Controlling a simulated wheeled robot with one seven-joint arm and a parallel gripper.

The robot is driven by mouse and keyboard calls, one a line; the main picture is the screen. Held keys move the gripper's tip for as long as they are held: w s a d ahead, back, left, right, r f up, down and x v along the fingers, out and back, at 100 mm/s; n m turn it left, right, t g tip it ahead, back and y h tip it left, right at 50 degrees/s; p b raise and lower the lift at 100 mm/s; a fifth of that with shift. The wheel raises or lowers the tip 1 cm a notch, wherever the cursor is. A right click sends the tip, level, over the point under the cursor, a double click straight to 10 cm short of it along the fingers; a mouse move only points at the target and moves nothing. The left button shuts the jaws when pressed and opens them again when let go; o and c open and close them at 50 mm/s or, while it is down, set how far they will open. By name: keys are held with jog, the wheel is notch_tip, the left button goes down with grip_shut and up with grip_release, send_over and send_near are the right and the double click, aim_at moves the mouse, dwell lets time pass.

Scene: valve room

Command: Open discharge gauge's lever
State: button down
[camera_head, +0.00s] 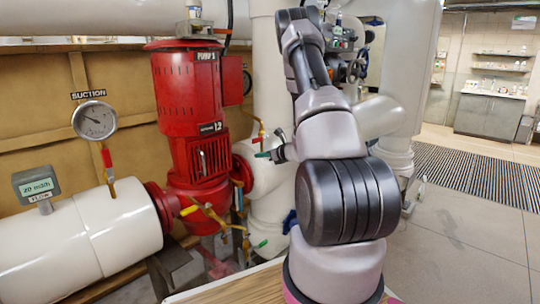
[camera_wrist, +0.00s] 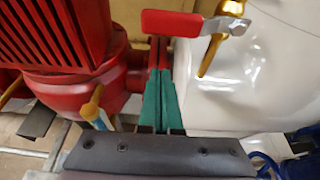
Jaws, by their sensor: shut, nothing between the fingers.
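A red lever handle (camera_wrist: 185,23) on a brass pipe (camera_wrist: 211,55) is at the top of the wrist view, lying roughly crosswise to the pipe. In the head view a small red handle on brass (camera_head: 257,139) shows in front of the white discharge pipe, just above my gripper (camera_head: 266,154). In the wrist view the green fingers of my gripper (camera_wrist: 159,98) are together and empty. They point toward the lever and sit below it in the picture, apparently apart from it.
The red pump (camera_head: 188,110) stands left of my gripper. The suction gauge (camera_head: 94,120) with its own red lever (camera_head: 106,157) sits on the left white pipe (camera_head: 95,235). Yellow-handled valves (camera_head: 190,210) are low by the pump. Open floor (camera_head: 470,220) lies right.

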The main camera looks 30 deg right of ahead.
aim_at(260, 137)
notch_tip(260, 137, up, 4)
jog(key=shift+w+f, duration=0.1)
jog(key=shift+w, duration=0.05)
jog(key=shift+a+r+m+y, duration=0.1)
jog(key=shift+r+m+y, duration=0.2)
jog(key=shift+r+m, duration=0.2)
dwell(0.6)
notch_tip(260, 137, up, 3)
jog(key=m, duration=0.1)
jog(key=m+y, duration=0.1)
jog(key=m, duration=0.1)
jog(key=shift+f+g+y, duration=0.15)
jog(key=shift+g+y, duration=0.15)
jog(key=w+d+r+m+y, duration=0.2)
jog(key=d+r+m+y, duration=0.2)
jog(key=m, duration=0.5)
jog(key=shift+d+r+t, duration=0.4)
jog(key=shift+d+r, duration=0.3)
jog(key=shift+d, duration=0.15)
